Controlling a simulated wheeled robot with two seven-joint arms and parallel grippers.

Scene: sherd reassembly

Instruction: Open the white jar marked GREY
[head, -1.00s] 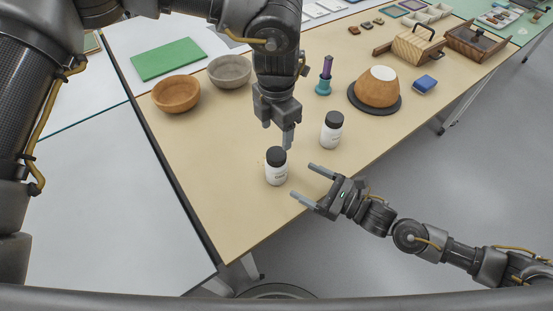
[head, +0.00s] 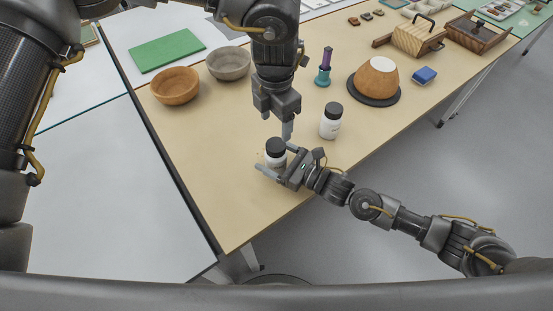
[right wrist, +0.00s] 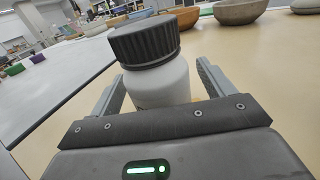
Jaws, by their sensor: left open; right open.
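A white jar with a ribbed black lid (head: 275,147) stands upright on the table between the fingers of my right gripper (head: 277,159). In the right wrist view the jar (right wrist: 160,85) is between the two fingers (right wrist: 160,84), which are open. Whether either finger touches it I cannot tell. A second white jar with a black lid (head: 330,121) stands upright behind it to the right. The lettering on both jars is too small or hidden to read. My left gripper (head: 277,123) is open and empty, pointing down just above and behind the nearer jar's lid.
A brown bowl (head: 175,86) and a grey bowl (head: 229,64) stand at the back left. A purple-handled tool in a teal holder (head: 322,78), an upturned bowl (head: 376,77) on a dark disc and a blue block (head: 424,76) are farther right. The table's front is clear.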

